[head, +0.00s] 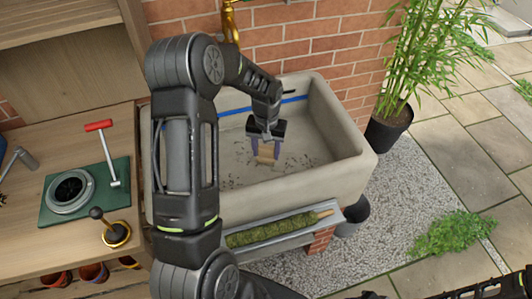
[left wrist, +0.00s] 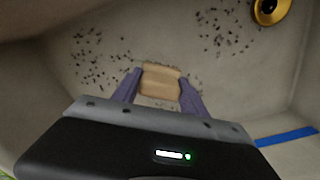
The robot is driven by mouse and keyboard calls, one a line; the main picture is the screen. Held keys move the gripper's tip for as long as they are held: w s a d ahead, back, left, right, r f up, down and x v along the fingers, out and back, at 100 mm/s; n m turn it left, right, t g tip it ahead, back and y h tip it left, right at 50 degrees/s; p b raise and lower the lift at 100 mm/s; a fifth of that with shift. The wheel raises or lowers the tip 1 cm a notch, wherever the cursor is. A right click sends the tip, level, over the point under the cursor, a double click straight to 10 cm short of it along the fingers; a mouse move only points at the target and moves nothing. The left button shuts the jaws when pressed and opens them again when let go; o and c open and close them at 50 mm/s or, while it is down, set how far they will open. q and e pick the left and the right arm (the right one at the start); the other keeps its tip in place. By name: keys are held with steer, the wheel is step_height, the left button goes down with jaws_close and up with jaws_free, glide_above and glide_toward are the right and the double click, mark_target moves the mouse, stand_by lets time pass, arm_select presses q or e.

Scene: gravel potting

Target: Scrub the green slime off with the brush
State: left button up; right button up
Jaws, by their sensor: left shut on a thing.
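My left gripper (head: 265,146) reaches down into the stone sink (head: 350,150). It is shut on a tan block-like brush (head: 266,155), which also shows between the purple fingers in the left wrist view (left wrist: 160,82). The brush is over the sink floor; I cannot tell whether its underside touches it. Dark specks (left wrist: 225,30) are scattered on the floor around the brush. No clear green slime shows; any patch under the brush or behind my arm is hidden. Dark parts of my right arm show at the bottom right edge, and its jaws cannot be made out.
A blue stripe (head: 295,99) runs along the sink's inner wall. A brass drain (left wrist: 268,10) shows in the wrist view. A moss-covered pole (head: 270,231) lies on a ledge in front. A wooden bench (head: 60,235) stands left, a potted bamboo (head: 388,130) right.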

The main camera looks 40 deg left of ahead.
arm_select(q)
steer(key=shift+r+p, duration=0.85)
steer(key=shift+r, duration=0.9)
